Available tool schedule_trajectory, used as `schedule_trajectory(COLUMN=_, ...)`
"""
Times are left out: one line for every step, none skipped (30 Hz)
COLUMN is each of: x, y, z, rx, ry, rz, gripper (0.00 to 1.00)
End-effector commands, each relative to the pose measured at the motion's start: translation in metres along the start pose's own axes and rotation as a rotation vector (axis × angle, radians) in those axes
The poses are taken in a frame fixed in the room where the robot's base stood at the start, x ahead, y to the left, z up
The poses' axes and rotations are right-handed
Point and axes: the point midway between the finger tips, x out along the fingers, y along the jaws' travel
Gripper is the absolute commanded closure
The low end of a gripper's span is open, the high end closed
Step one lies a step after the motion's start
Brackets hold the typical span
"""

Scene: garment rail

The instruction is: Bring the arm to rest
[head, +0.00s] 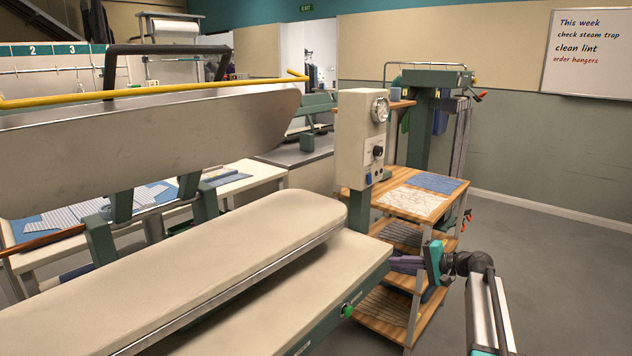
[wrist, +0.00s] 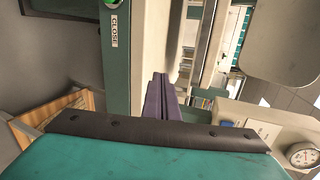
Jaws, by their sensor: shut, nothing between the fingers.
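My gripper (head: 402,263) shows at the lower right of the head view, at the end of my arm (head: 490,300). Its dark purple fingers are shut with nothing between them. They point left, close to the right end of the press's lower board (head: 330,275); I cannot tell whether they touch it. In the wrist view the shut fingers (wrist: 159,95) stick out beyond the teal gripper body, with the press's green edge and its CLOSE label to their left.
The press's padded board (head: 220,250) lies below its raised head (head: 150,130). A control box (head: 358,140) with a gauge stands at the right end. A wooden shelf trolley (head: 445,205) with folded cloths stands behind my gripper. The floor (head: 570,270) at right is clear.

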Motion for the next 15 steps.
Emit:
schedule_trajectory(x=0.011, y=0.023, z=0.014, rx=0.007, ry=-0.012, rz=0.037, gripper=1.0)
schedule_trajectory(x=0.016, y=0.036, z=0.02, rx=0.009, ry=-0.018, rz=0.06, gripper=1.0)
schedule_trajectory(x=0.024, y=0.052, z=0.029, rx=0.011, ry=-0.027, rz=0.09, gripper=1.0)
schedule_trajectory(x=0.029, y=0.065, z=0.035, rx=0.013, ry=-0.034, rz=0.112, gripper=1.0)
schedule_trajectory(x=0.034, y=0.078, z=0.042, rx=0.015, ry=-0.04, rz=0.135, gripper=1.0)
schedule_trajectory(x=0.04, y=0.095, z=0.051, rx=0.015, ry=-0.049, rz=0.166, gripper=1.0)
schedule_trajectory(x=0.044, y=0.107, z=0.058, rx=0.016, ry=-0.057, rz=0.188, gripper=1.0)
schedule_trajectory(x=0.048, y=0.119, z=0.065, rx=0.016, ry=-0.065, rz=0.211, gripper=1.0)
schedule_trajectory(x=0.053, y=0.137, z=0.075, rx=0.017, ry=-0.076, rz=0.243, gripper=1.0)
schedule_trajectory(x=0.057, y=0.149, z=0.083, rx=0.017, ry=-0.083, rz=0.265, gripper=1.0)
schedule_trajectory(x=0.06, y=0.162, z=0.091, rx=0.017, ry=-0.092, rz=0.289, gripper=1.0)
schedule_trajectory(x=0.064, y=0.178, z=0.102, rx=0.016, ry=-0.104, rz=0.321, gripper=1.0)
schedule_trajectory(x=0.067, y=0.19, z=0.11, rx=0.015, ry=-0.113, rz=0.345, gripper=1.0)
schedule_trajectory(x=0.069, y=0.203, z=0.118, rx=0.014, ry=-0.122, rz=0.368, gripper=1.0)
schedule_trajectory(x=0.071, y=0.219, z=0.129, rx=0.012, ry=-0.134, rz=0.4, gripper=1.0)
